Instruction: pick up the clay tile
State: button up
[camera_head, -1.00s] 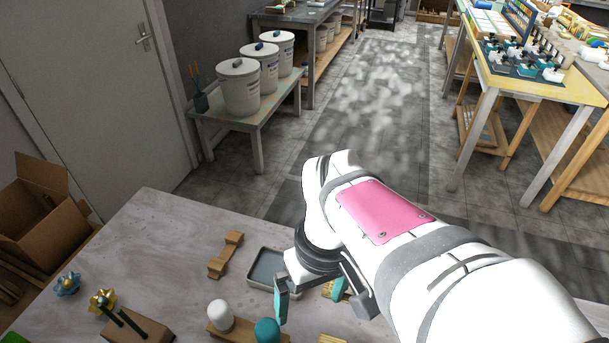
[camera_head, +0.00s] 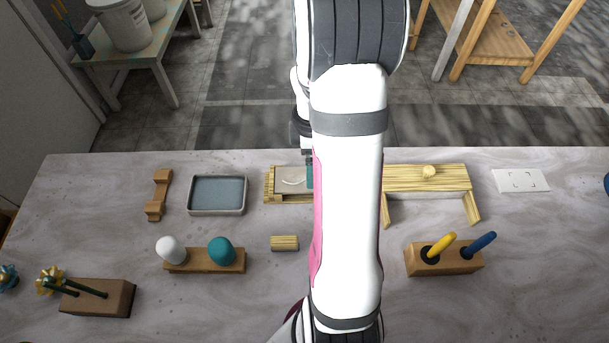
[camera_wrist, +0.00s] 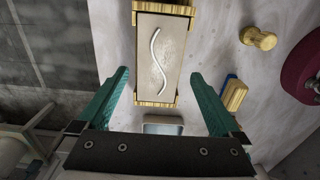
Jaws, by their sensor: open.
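The clay tile (camera_head: 292,178) is a pale grey-beige slab with a white wavy line. It lies on a light wooden rack (camera_head: 270,186) near the back of the table; my arm hides its right part. In the wrist view the tile (camera_wrist: 157,62) runs lengthwise up the picture, with the rack's wood at both ends. My gripper (camera_wrist: 159,73) is open, with one teal finger to each side of the tile and a gap visible on both sides. In the head view one teal finger (camera_head: 309,172) shows by the tile. How high the fingertips are above it I cannot tell.
Left of the rack are a grey tray (camera_head: 217,194) and a wooden rest (camera_head: 158,195). In front are a stand with white and teal knobs (camera_head: 205,260) and a small wooden block (camera_head: 284,243). A wooden bench (camera_head: 428,178) and a tool block (camera_head: 444,259) stand right.

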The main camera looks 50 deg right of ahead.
notch_tip(320, 180, down, 5)
jog(key=shift+d+f, duration=0.1)
jog(key=shift+d, duration=0.05)
jog(key=c, duration=1.3)
